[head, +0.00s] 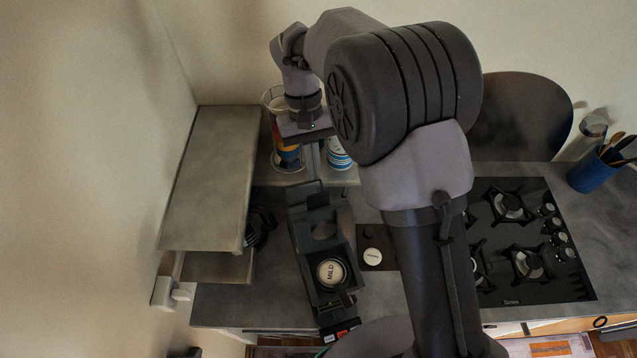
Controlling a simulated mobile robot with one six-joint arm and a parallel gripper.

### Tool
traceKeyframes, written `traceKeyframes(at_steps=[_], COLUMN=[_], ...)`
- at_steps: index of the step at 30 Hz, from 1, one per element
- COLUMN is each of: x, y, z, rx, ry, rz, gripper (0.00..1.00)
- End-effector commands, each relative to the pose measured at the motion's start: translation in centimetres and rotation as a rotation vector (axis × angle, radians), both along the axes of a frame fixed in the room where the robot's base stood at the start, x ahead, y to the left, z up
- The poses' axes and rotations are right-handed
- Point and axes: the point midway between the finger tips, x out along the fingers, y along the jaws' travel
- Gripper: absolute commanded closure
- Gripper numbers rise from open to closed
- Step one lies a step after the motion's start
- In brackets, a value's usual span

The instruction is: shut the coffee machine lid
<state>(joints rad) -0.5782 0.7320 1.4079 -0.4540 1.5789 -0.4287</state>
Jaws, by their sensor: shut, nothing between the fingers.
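The dark coffee machine (346,297) stands on the grey counter in the middle of the view. A round, pale capsule marked MILD (331,272) shows in its open top. The raised part at its far end looks like the lid (306,194), standing open. My gripper (313,172) is shut and empty, pointing down at the far side of the lid. I cannot tell whether its fingertips touch the lid, as they are small and overlap it from this view.
Stacked cups (288,158) and a blue-and-white cup (339,155) stand behind the machine. Right of it is a dark tray with a white disc (373,257). A grey shelf (207,180) stands at the left, a gas hob (525,245) at the right. My arm hides some counter.

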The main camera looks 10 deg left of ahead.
Motion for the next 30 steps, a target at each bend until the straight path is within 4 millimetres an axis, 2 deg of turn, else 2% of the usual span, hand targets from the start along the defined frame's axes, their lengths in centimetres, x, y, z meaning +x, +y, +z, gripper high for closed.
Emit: traceKeyframes(at_steps=[2, 6, 11, 30], x=[-0.5, -2.6, -3.6, -3.5], y=[-0.3, -1.5, -2.2, -2.1], z=[-1.4, -0.8, -0.8, -0.7], rx=[-0.001, -0.001, 0.0, 0.018], ry=[0.003, 0.001, 0.001, -0.028], rz=[0.001, 0.0, 0.0, 0.0], gripper=[1.0, 1.0, 1.0, 1.0])
